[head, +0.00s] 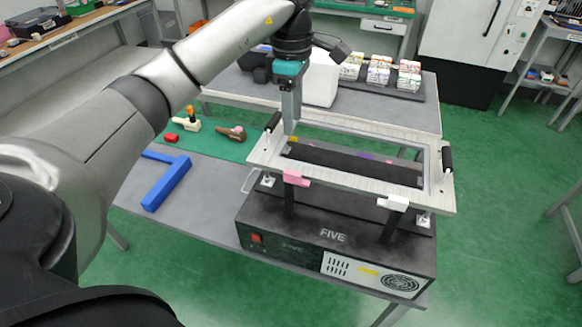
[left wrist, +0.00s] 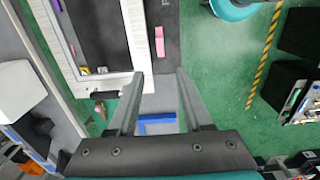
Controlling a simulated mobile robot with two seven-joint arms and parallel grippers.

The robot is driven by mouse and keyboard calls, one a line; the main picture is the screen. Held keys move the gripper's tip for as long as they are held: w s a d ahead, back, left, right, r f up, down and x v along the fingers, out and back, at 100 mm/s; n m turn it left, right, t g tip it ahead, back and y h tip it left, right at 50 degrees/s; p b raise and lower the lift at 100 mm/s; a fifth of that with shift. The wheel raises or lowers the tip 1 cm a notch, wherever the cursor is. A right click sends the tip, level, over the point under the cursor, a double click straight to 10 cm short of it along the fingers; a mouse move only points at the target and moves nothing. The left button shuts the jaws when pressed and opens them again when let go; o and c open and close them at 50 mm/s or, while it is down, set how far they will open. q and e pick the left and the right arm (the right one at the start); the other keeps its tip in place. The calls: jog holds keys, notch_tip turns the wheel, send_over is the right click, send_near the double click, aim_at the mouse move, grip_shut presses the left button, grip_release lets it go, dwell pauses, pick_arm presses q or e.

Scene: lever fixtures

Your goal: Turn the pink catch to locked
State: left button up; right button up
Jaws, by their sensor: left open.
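The pink catch (head: 296,178) sits at the front left edge of a pale metal frame (head: 345,186). It lies roughly along that edge. In the left wrist view the pink catch (left wrist: 159,41) is a narrow strip beyond the fingertips. A white catch (head: 393,202) sits farther right on the same edge. I see no readable lock marking. My left gripper (head: 291,127) points down over the frame's left end, behind the pink catch and apart from it. Its fingers (left wrist: 158,78) are open with nothing between them. My right gripper is not in view.
A blue T-shaped block (head: 167,182) and small items on a green mat (head: 215,143) lie left. A white box (head: 320,80) and stacked packs (head: 379,72) stand behind.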

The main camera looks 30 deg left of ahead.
aim_at(291, 173)
pick_arm(q)
notch_tip(291, 173, down, 15)
jog(key=shift+a+f+b, duration=0.1)
jog(key=shift+a+b, duration=0.05)
jog(key=shift+b, duration=0.45)
grip_shut()
dwell(0.4)
